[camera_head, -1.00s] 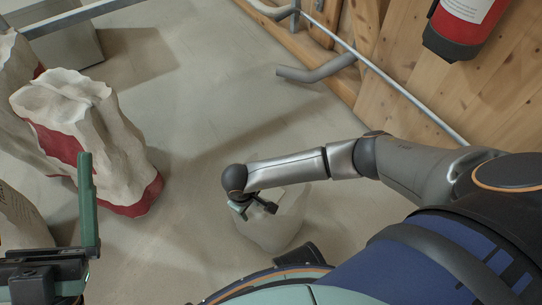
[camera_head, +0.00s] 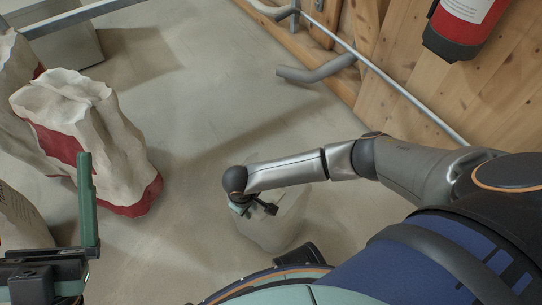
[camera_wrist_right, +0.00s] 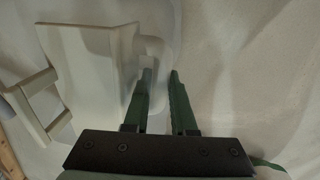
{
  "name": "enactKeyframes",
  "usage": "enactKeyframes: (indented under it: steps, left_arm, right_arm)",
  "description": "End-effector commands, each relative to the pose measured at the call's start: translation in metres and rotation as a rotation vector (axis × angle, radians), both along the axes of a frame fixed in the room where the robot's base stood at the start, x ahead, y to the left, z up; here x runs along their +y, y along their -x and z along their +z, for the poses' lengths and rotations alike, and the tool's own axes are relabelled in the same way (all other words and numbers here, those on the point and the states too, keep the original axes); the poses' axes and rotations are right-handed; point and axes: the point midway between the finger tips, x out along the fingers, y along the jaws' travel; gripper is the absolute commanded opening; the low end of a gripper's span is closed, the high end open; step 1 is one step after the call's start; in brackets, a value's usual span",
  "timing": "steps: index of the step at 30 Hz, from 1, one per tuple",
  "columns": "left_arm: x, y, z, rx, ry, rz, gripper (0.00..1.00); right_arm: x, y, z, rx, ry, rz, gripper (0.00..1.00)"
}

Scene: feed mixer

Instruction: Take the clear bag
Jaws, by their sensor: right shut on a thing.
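The clear bag (camera_head: 272,232) is a pale, see-through shape on or just above the floor, close in front of my body; I cannot tell if it touches the floor. My right gripper (camera_head: 254,208) is at the top of the bag and shut on it, with the wrist hiding part of the grip. In the right wrist view the two green fingers (camera_wrist_right: 160,78) point forward with a narrow gap, and pale material surrounds them. My left gripper (camera_head: 88,205) is at the lower left, far from the bag; only one upright green finger shows clearly.
A white and red feed sack (camera_head: 85,125) stands at the left, with more sacks at the left edge. A grey pipe (camera_head: 318,70) and a wooden wall (camera_head: 405,75) lie at the back right. A red extinguisher (camera_head: 456,35) hangs there. The floor in the middle is clear.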

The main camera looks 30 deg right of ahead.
Motion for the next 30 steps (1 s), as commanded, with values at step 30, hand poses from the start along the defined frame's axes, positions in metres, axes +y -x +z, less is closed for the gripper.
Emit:
enactKeyframes:
  steps: [30]
  left_arm:
    - [0.007, 0.003, 0.062, -0.014, 0.042, -0.020, 1.00]
  right_arm:
    - [0.000, 0.000, 0.070, -0.001, 0.001, 0.001, 0.00]
